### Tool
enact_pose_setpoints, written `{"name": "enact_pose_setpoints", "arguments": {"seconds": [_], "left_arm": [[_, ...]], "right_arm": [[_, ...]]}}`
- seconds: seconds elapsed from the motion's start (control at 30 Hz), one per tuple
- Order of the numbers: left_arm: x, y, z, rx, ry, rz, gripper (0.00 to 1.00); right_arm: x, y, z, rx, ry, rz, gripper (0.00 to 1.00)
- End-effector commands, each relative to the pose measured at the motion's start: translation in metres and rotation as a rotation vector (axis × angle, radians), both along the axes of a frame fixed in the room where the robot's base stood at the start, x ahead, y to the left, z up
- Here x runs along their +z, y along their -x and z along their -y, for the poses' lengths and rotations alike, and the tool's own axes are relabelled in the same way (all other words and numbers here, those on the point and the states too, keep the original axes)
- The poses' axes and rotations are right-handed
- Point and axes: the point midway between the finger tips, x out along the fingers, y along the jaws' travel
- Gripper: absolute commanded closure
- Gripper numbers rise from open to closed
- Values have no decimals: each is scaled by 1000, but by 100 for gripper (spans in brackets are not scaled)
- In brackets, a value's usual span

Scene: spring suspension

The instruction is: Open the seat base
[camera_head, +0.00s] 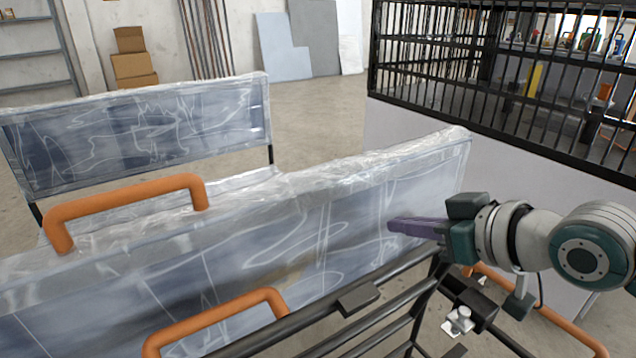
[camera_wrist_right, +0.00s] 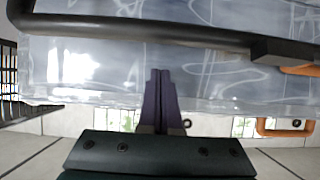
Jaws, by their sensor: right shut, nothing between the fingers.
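The plastic-wrapped seat base (camera_head: 330,225) stands tilted in front of me, with a blue-grey panel under clear film. A black metal frame (camera_head: 400,315) runs along its near side. My right gripper (camera_head: 395,225) comes in from the right, its purple fingers shut and empty, close to the right end of the panel. In the right wrist view the shut fingers (camera_wrist_right: 161,85) point at the wrapped panel (camera_wrist_right: 215,70), below a black bar (camera_wrist_right: 130,30). I cannot tell whether the fingertips touch the panel. My left gripper is not in view.
Orange handles stand at the left (camera_head: 125,205) and front (camera_head: 215,318). Another wrapped panel (camera_head: 140,135) is behind at left. A white wall with a black barred cage (camera_head: 500,80) stands at the back right. Cardboard boxes (camera_head: 133,65) stand far back; the floor between is clear.

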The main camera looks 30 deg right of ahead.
Motion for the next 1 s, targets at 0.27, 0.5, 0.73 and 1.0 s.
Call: {"name": "enact_pose_setpoints", "arguments": {"seconds": [0.27,0.5,0.73,1.0], "left_arm": [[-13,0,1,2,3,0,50],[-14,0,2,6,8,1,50],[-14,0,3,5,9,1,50],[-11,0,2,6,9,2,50]], "right_arm": [[-19,-13,-1,1,1,-5,100],[-27,8,1,0,0,-3,100],[-28,13,1,0,1,-1,100],[-29,15,1,0,1,-3,100]]}}
